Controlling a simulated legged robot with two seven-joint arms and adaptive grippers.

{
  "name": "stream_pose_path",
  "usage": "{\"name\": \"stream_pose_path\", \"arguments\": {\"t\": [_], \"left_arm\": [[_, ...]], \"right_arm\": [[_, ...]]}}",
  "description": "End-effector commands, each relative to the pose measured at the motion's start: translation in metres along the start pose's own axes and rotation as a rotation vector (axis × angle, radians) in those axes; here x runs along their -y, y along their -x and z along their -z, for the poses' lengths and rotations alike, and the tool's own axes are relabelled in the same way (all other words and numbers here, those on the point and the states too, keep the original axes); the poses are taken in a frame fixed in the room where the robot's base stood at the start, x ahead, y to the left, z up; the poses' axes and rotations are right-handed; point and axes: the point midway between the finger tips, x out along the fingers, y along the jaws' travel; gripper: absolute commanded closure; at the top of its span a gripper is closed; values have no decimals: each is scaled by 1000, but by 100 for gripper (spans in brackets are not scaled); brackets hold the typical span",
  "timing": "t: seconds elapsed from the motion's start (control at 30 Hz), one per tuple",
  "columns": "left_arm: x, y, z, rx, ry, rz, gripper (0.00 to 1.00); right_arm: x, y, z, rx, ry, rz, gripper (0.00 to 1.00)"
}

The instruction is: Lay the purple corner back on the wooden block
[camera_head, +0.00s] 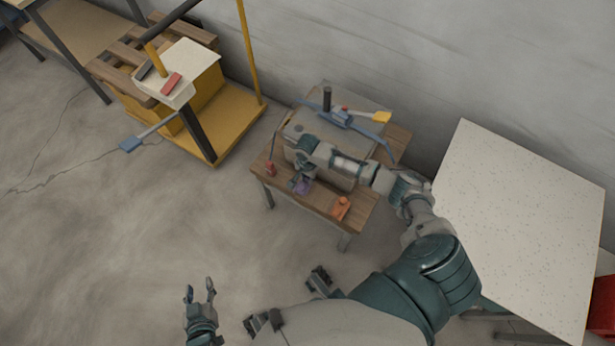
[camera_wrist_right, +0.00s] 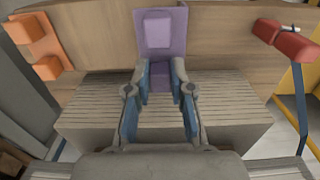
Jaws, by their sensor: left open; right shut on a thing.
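The purple corner (camera_head: 304,187) is an L-shaped piece with a raised pad. In the right wrist view the purple corner (camera_wrist_right: 160,40) stands between the fingertips of my right gripper (camera_wrist_right: 160,77), which is shut on it. In the head view my right gripper (camera_head: 298,180) is low at the near side of the wooden table. A ridged grey-brown block (camera_wrist_right: 225,112) lies under the fingers; I cannot tell whether it is the wooden block, or whether the corner touches it. My left gripper (camera_head: 201,290) is open and empty, over the floor, away from the table.
An orange corner piece (camera_head: 340,208) and a red piece (camera_head: 268,168) are on the wooden table (camera_head: 318,203), either side of my right gripper. A grey box (camera_head: 300,122) with a blue clamp stands behind. A speckled white tabletop (camera_head: 520,220) is at right.

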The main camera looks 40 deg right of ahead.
Motion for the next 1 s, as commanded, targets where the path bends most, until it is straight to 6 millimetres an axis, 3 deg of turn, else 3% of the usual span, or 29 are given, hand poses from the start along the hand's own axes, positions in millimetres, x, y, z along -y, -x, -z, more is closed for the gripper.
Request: {"name": "stream_pose_path", "arguments": {"t": [1.0], "left_arm": [[0,7,14,-12,-3,2,53]], "right_arm": [[-1,0,-1,1,0,0,100]]}}
